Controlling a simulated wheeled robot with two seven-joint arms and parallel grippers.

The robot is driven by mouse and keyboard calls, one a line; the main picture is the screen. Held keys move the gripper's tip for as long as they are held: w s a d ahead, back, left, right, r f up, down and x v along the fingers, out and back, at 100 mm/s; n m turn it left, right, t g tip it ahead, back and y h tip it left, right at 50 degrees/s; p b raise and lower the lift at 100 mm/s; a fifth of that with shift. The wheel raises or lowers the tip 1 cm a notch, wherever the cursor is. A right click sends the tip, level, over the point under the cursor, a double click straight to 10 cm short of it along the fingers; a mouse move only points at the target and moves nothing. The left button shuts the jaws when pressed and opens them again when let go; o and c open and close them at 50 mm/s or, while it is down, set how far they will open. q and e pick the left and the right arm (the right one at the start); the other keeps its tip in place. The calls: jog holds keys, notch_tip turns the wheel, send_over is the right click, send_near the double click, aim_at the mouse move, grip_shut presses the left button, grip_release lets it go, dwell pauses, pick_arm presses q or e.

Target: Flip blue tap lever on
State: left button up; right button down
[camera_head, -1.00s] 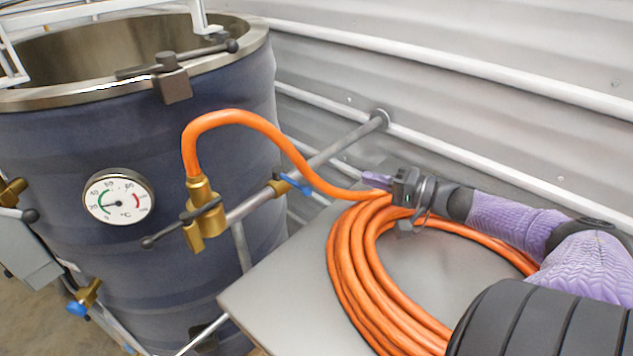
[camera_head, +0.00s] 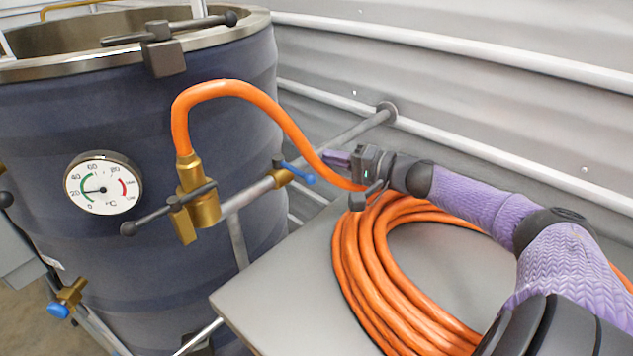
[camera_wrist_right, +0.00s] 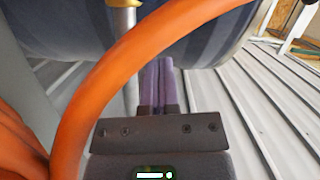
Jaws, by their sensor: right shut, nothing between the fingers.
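The blue tap lever (camera_head: 297,172) sits on a small brass valve (camera_head: 277,178) in the grey pipe. It slants down to the right, across the line of the pipe. My right gripper (camera_head: 328,158), with purple fingers, is to the right of the lever's end, with a small gap in the picture. Its fingers are together and empty in the right wrist view (camera_wrist_right: 160,88). The lever cannot be made out in that view. My left gripper is not in view.
An orange hose (camera_head: 245,92) arches from the brass fitting past my right gripper to a coil (camera_head: 365,275) on a grey tabletop (camera_head: 275,290). A dark blue tank (camera_head: 120,255) with a dial stands left. Another blue-handled tap (camera_head: 58,309) is low left. A ribbed wall is behind.

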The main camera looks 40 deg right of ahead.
aim_at(294, 170)
jog(key=a, duration=0.2)
jog(key=a+p, duration=0.1)
jog(key=a, duration=0.1)
jog(key=shift+w+a+f, duration=0.1)
jog(key=shift+f, duration=0.25)
